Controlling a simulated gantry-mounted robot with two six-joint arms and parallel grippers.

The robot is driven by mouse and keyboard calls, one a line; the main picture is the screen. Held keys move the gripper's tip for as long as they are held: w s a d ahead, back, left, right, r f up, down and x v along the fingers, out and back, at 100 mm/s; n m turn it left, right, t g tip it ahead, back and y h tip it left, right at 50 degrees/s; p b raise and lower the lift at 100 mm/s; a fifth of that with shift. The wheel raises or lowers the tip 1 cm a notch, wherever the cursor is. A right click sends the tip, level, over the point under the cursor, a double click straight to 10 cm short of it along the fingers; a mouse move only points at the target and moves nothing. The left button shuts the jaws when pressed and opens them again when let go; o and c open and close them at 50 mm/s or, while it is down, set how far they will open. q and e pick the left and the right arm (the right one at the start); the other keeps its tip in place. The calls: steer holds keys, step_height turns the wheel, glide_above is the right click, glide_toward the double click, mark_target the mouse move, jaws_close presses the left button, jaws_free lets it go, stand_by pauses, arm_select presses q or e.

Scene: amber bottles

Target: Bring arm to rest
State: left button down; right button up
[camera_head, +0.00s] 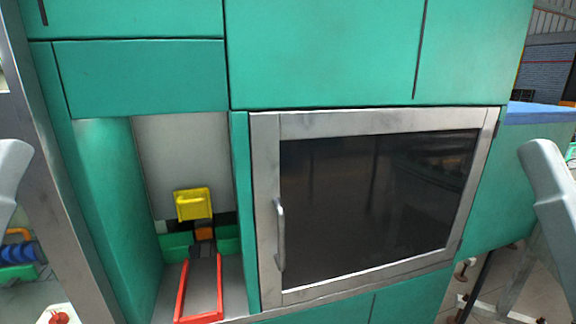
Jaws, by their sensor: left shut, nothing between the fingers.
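My left arm shows only as a pale grey link at the left edge, and my right arm as a similar grey link at the right edge. I cannot make out the fingers of either gripper in the head view. No amber bottle can be made out.
A teal cabinet (325,50) fills most of the view. Its dark-windowed door (265,200) is closed and has a metal handle (280,235). An open niche to its left holds a yellow part (193,204) above a red-edged grey chute (203,285). A blue surface (540,113) lies far right.

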step_height(320, 180, up, 30)
steer(key=p, duration=2.7)
steer(key=shift+r, duration=0.25)
